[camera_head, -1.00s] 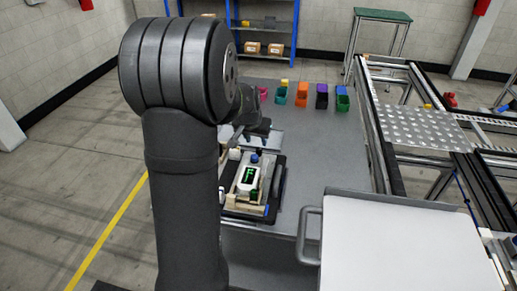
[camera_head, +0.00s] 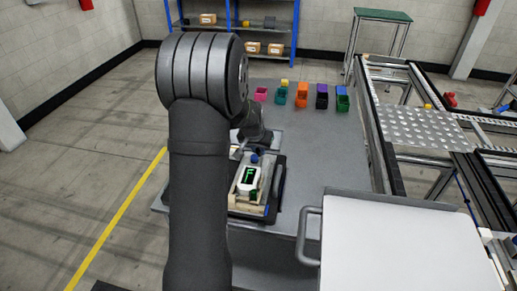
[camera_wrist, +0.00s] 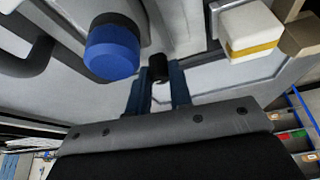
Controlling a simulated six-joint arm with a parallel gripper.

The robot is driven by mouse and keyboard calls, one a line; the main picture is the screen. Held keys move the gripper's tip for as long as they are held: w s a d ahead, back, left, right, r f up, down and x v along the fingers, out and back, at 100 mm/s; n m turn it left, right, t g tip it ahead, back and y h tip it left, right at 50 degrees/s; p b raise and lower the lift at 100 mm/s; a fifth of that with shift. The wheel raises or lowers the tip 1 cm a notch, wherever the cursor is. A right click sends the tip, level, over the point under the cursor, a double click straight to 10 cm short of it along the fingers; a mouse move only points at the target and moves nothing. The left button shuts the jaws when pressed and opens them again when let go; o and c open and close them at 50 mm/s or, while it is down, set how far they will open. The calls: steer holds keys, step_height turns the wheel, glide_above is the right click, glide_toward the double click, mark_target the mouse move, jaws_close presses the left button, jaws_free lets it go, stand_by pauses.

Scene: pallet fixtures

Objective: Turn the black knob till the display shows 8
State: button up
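A white device (camera_head: 248,180) sits on a black-framed pallet fixture (camera_head: 280,178) on the grey bench, and its dark display (camera_head: 250,175) shows a green "F". The black knob (camera_wrist: 158,68) is in the wrist view, between the two blue fingers of my gripper (camera_wrist: 160,76). The fingers stand on either side of the knob with what look like narrow gaps, so my gripper looks open around it. In the head view my arm hides the knob and most of the gripper.
A blue round cap (camera_wrist: 111,47) stands left of the knob, and a white block with a yellow band (camera_wrist: 249,30) stands to its right. Several coloured bins (camera_head: 301,97) line the bench's back. A large white-topped surface (camera_head: 400,245) with a handle is at front right.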

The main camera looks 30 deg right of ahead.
jaws_close()
steer(key=n, duration=0.2)
steer(key=n+t+y, duration=0.1)
steer(key=n, duration=0.2)
steer(key=shift+s+d+y, duration=0.1)
steer(key=shift+d+y, duration=0.05)
steer(key=shift+y, duration=0.15)
steer(key=shift+n+t+y, duration=0.3)
steer(key=shift+n+y, duration=0.4)
steer(key=shift+n, duration=1.1)
steer(key=o, duration=0.7)
jaws_free()
steer(key=shift+f, duration=0.1)
